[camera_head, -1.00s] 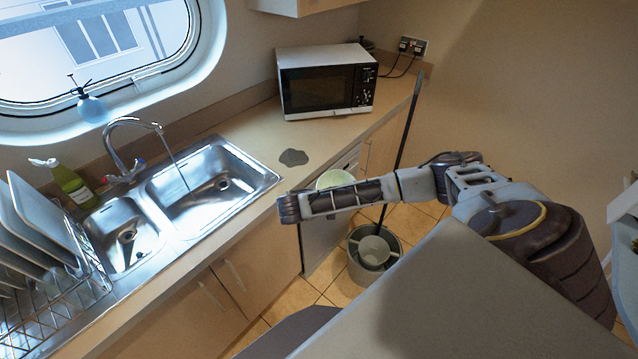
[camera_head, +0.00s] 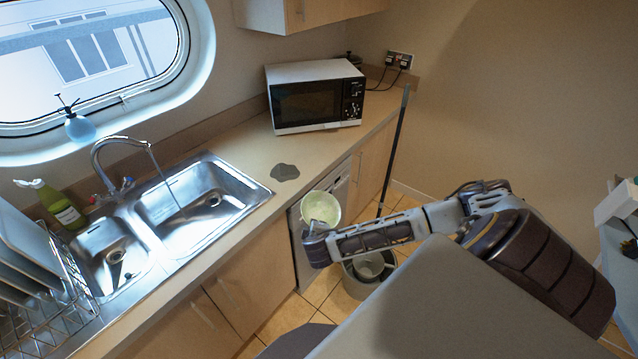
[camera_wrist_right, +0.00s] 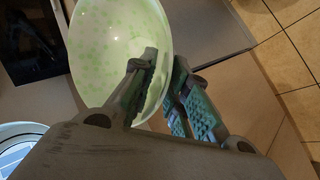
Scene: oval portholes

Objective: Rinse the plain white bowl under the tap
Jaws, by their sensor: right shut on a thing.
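My right gripper (camera_head: 315,228) is shut on the rim of a pale bowl (camera_head: 320,207), held beside the counter front, to the right of the sink. In the right wrist view the bowl (camera_wrist_right: 108,48) shows light green spots inside, so it does not look plain white; the fingers (camera_wrist_right: 163,85) pinch its wall. No plain white bowl is clear elsewhere. The chrome tap (camera_head: 122,160) is running, and its thin stream (camera_head: 164,180) falls into the larger sink basin (camera_head: 195,204). My left gripper is out of view.
A microwave (camera_head: 315,96) stands on the counter behind a grey patch (camera_head: 284,172). A dish rack (camera_head: 50,290) with plates, a green bottle (camera_head: 62,208) and a small basin (camera_head: 108,254) are at left. A mop bucket (camera_head: 362,284) stands on the floor below my right arm.

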